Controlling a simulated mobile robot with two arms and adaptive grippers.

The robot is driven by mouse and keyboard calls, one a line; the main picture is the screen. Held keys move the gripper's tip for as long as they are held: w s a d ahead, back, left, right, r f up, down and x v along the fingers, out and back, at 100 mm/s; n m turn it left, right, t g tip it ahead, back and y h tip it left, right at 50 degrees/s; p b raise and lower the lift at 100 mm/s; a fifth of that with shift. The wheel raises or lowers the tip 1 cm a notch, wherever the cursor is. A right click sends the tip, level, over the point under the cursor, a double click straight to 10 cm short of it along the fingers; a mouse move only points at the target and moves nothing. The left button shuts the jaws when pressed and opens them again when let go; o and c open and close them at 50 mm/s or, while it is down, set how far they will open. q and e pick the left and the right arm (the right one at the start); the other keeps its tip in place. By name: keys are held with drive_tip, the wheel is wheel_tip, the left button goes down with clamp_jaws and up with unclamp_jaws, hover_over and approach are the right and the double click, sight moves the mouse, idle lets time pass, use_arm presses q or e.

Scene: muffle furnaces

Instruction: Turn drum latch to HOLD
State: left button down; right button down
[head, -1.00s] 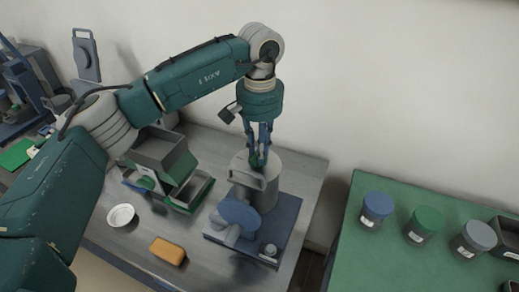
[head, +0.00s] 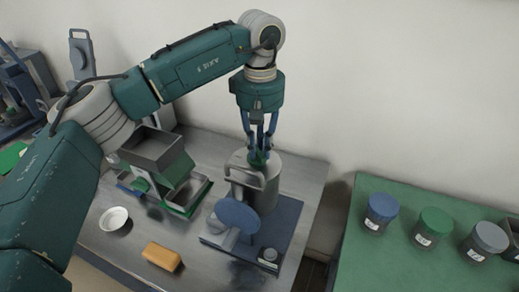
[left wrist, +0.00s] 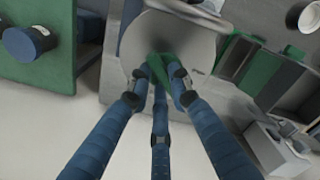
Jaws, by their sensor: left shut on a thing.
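A grey drum (head: 268,192) stands on a blue base plate (head: 285,243) on the metal table. A small green latch sits on its round top and also shows in the left wrist view (left wrist: 165,62). My left gripper (head: 259,155) points straight down over the drum and is shut on the green latch, its blue fingers around it. The fingers hide part of the latch. In the left wrist view the drum top (left wrist: 185,42) carries a small dark mark (left wrist: 197,70) too small to read. My right gripper is in neither view.
A blue disc (head: 237,213) and small knob (head: 269,256) are in front of the drum. A grey-green hopper device (head: 165,165), white dish (head: 114,218) and orange block (head: 162,256) lie left. Lidded jars (head: 432,226) stand on the green table at right.

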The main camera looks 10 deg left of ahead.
use_arm(q)
drive_tip(key=n+b, duration=0.1)
drive_tip(key=n, duration=0.3)
drive_tip(key=shift+w+n, duration=0.15)
drive_tip(key=shift+n, duration=0.15)
drive_tip(key=shift+w+n, duration=0.1)
drive_tip(key=shift+n, duration=1.6)
drive_tip(key=shift+a+b, duration=0.1)
drive_tip(key=shift+b, duration=0.2)
drive_tip(key=c, duration=1.6)
unclamp_jaws()
drive_tip(key=shift+o, duration=0.2)
wheel_tip(320, 180, up, 12)
